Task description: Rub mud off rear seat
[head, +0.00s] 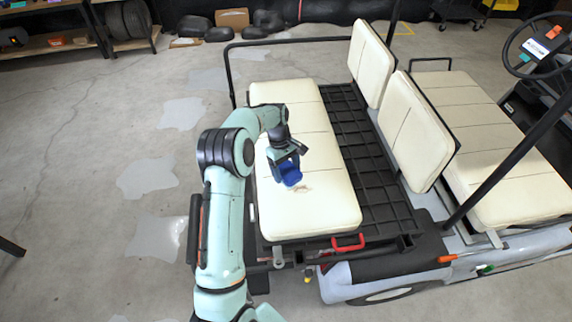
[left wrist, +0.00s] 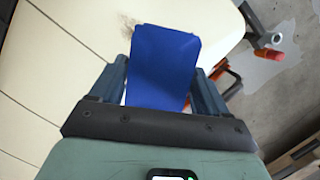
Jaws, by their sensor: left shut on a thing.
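The rear seat (head: 315,205) is a long cream cushion at the back of the cart, also filling much of the left wrist view (left wrist: 60,75). A small brown mud smear (head: 305,188) lies on it just beside my gripper; in the left wrist view part of the smear (left wrist: 128,22) shows past the cloth's far edge. My left gripper (head: 288,166) is over the seat, shut on a blue cloth or pad (left wrist: 160,65). The blue piece (head: 291,175) is at or just above the seat; I cannot tell if it touches. My right gripper is not in view.
A black slatted deck (head: 365,150) and upright cream seat backs (head: 415,130) stand right of the rear seat. A black rail (head: 232,75) rises at its far left corner. A red handle (head: 348,243) sits below its near end. Pale puddles (head: 150,175) mark the open floor at left.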

